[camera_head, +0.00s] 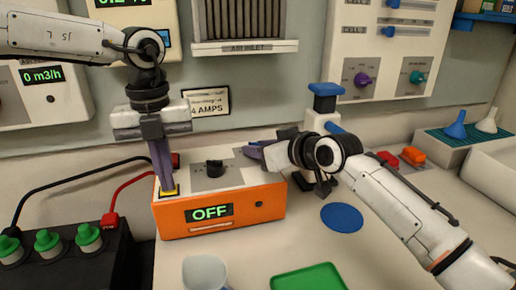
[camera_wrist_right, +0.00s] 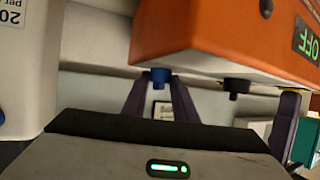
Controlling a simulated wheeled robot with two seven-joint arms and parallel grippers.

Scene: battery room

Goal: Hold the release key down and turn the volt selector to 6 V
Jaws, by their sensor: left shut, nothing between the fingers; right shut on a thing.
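The orange charger box (camera_head: 222,212) stands on the bench with its display (camera_head: 209,212) reading OFF. My left gripper (camera_head: 167,188) is shut, pointing down, its tips on a yellow key (camera_head: 176,191) at the box's left front corner. The tips hide much of the key. A black knob (camera_head: 214,168) stands on a grey plate on the box top; it also shows in the right wrist view (camera_wrist_right: 236,87). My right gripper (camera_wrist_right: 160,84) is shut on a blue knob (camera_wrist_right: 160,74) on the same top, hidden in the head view. The knob labels are unreadable.
A blue disc (camera_head: 342,217), a green tray (camera_head: 308,278) and a pale cup (camera_head: 204,272) are on the bench. A black unit with green caps (camera_head: 47,239) stands left, with cables. Red and orange pieces (camera_head: 412,155) lie right. Wall panels stand behind.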

